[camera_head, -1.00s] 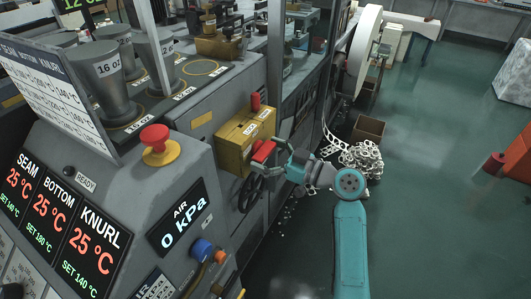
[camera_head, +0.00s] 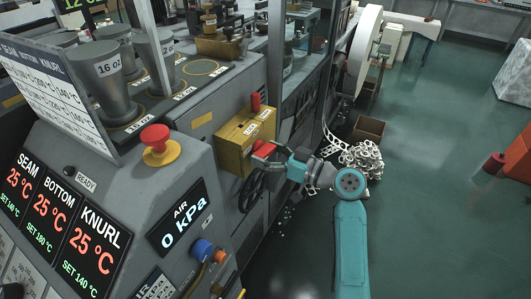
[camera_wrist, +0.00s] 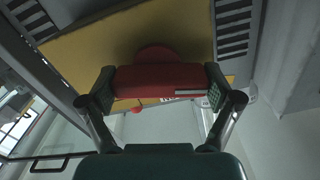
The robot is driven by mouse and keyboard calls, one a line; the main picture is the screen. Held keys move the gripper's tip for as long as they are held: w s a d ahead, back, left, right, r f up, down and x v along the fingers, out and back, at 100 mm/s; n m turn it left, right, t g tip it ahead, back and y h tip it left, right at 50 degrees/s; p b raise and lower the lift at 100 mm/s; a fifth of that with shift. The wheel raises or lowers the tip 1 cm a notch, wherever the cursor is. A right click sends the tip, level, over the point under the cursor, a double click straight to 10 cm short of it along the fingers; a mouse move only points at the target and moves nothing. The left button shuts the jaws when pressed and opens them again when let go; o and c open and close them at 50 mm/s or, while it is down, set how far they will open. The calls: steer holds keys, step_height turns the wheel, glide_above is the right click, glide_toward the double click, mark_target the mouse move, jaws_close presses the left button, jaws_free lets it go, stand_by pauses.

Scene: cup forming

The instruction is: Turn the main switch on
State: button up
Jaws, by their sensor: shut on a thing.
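The main switch is a yellow box (camera_head: 238,133) on the side of the grey machine, with a red handle (camera_head: 264,149) on its front. In the wrist view the red handle (camera_wrist: 158,80) lies crosswise between the two fingers, in front of the yellow plate (camera_wrist: 140,30). My gripper (camera_head: 276,157) is at the box's front, shut on the red handle. The wrist view shows my gripper (camera_wrist: 160,85) with a finger against each end of the handle. The small labels by the handle are too small to read surely.
A red mushroom button (camera_head: 155,138) on a yellow base stands on the console left of the box. A black handwheel (camera_head: 251,190) sits just below the box. A pile of white scrap (camera_head: 358,160) lies on the floor behind my arm.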

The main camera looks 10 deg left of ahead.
steer(key=m, duration=0.7)
steer(key=shift+r, duration=0.1)
steer(key=m, duration=0.4)
steer(key=shift+w, duration=0.1)
steer(key=shift+d+m, duration=0.1)
steer(key=shift+m, duration=1.8)
steer(key=o, duration=0.9)
steer(key=shift+c, duration=0.2)
steer(key=v, duration=1.2)
